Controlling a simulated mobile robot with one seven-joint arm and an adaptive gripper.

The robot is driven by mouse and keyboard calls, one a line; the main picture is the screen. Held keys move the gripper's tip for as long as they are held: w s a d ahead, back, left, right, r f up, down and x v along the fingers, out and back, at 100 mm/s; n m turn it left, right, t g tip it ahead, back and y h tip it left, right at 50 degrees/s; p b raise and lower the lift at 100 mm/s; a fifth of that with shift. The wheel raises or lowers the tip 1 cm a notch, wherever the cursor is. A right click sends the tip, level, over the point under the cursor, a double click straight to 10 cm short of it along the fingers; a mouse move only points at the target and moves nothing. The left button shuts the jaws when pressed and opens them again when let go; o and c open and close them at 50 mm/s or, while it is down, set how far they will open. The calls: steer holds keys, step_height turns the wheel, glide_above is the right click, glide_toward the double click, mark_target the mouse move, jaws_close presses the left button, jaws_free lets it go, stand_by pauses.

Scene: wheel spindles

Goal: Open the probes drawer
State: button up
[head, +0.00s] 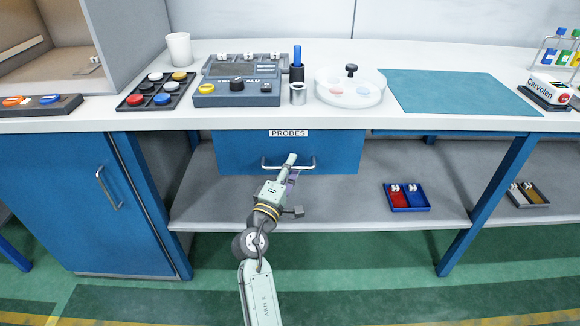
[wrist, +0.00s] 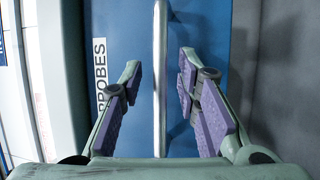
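The probes drawer (head: 235,152) is a blue front under the worktop with a white PROBES label (head: 288,133). It appears shut. Its metal bar handle (head: 307,167) runs across the front, and my gripper (head: 290,160) is at its middle, hiding part of it. In the wrist view the handle (wrist: 160,110) stands upright in the picture between the two purple-padded fingers of my gripper (wrist: 160,66). The fingers are apart, one on each side of the bar, with a gap to it on both sides. The label (wrist: 101,72) lies left of the fingers.
A blue cabinet (head: 75,190) with its own handle stands left of the drawer. A grey lower shelf (head: 345,205) holds a blue tray (head: 408,208) at right. The worktop (head: 415,55) above carries a device (head: 240,85), a round dish (head: 350,88) and a teal mat (head: 460,92).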

jaws_close()
stand_by(0.3)
stand_by(0.6)
